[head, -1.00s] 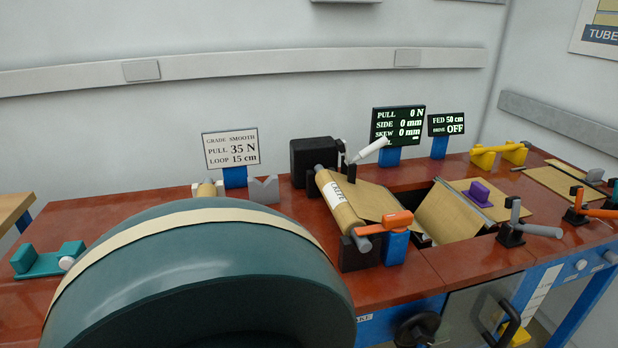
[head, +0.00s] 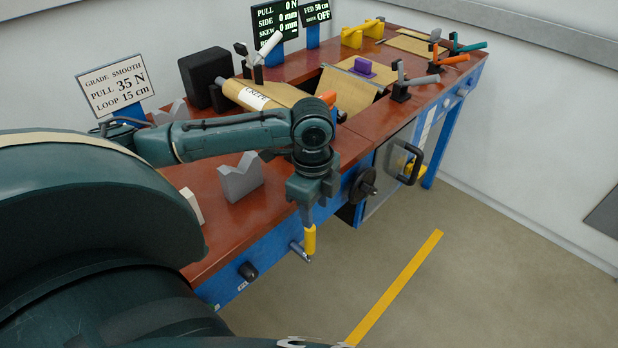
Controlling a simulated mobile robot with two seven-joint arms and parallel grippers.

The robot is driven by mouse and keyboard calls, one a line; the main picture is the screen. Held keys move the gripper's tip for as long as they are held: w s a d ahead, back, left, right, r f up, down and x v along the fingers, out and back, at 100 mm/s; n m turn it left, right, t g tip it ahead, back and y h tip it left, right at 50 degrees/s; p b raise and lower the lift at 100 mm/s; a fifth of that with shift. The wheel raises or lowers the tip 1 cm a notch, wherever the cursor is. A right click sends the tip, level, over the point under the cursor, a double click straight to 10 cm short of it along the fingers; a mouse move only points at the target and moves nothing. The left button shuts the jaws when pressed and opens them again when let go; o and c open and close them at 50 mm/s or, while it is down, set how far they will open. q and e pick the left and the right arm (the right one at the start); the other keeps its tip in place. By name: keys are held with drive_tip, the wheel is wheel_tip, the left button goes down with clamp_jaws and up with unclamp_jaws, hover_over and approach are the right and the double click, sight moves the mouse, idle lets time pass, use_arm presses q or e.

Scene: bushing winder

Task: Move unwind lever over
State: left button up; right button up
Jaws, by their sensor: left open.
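A lever with a yellow handle (head: 310,241) stands upright on a grey metal shaft at the bench's front face. It looks like the unwind lever, though I read no label on it. My left gripper (head: 308,221) points down right above the yellow handle, with its jaws open. The gripper overlaps the handle's top end in the picture, and I cannot tell whether it touches or surrounds it. My right gripper is not in view.
The red bench top (head: 215,210) holds a grey V-block (head: 240,178) and a labelled roll (head: 247,95). A black handwheel (head: 363,186) and a door handle (head: 411,163) stick out of the front. Clear floor (head: 450,275) lies before the bench.

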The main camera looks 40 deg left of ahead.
use_arm(q)
drive_tip(key=shift+s+a+r, duration=0.1)
drive_tip(key=shift+a+r, duration=0.25)
drive_tip(key=shift+a, duration=0.15)
drive_tip(key=shift+a+f, duration=0.1)
drive_tip(key=shift+f, duration=0.1)
wheel_tip(320, 180, down, 13)
drive_tip(key=shift+r+b, duration=0.2)
drive_tip(key=shift+b, duration=0.15)
clamp_jaws()
